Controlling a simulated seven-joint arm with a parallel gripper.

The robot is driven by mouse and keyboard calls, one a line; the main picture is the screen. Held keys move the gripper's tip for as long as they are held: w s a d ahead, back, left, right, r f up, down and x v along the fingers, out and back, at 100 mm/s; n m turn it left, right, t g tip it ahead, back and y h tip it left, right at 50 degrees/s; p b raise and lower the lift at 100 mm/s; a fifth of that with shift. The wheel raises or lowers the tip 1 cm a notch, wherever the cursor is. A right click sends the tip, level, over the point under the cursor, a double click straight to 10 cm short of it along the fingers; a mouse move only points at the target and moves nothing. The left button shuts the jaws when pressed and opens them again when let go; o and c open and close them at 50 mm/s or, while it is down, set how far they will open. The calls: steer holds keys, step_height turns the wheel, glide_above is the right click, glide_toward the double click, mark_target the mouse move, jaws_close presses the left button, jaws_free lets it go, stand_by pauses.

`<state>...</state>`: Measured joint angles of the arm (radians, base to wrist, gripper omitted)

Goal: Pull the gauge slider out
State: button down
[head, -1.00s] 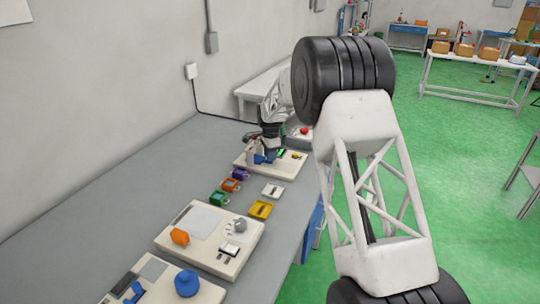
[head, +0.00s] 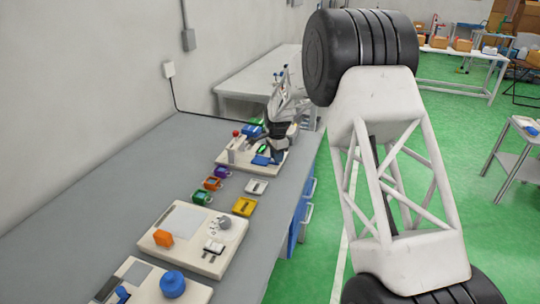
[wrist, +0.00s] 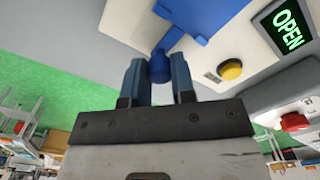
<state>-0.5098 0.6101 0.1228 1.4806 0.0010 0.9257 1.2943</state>
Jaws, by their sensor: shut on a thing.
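The blue gauge slider shows in the wrist view as a rounded blue knob (wrist: 160,66) with a flat blue plate (wrist: 205,18) beyond it. My gripper (wrist: 160,72) is shut on the knob, with one finger on each side. In the head view my gripper (head: 274,157) is low over the right part of the cream station board (head: 228,158) at the far end of the bench. Blue shows beside it there, but the grip is too small to make out.
The board carries a lit OPEN display (wrist: 288,30), a yellow button (wrist: 230,70) and a red-topped post (head: 236,133). A red button (wrist: 295,121) is further right in the wrist view. Coloured blocks and another board (head: 160,237) lie nearer on the grey bench (head: 90,220).

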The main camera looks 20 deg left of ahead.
steer(key=shift+d, duration=0.25)
steer(key=c, duration=0.9)
jaws_free()
steer(key=shift+c, duration=0.2)
steer(key=shift+r, duration=0.1)
steer(key=shift+r, duration=3.8)
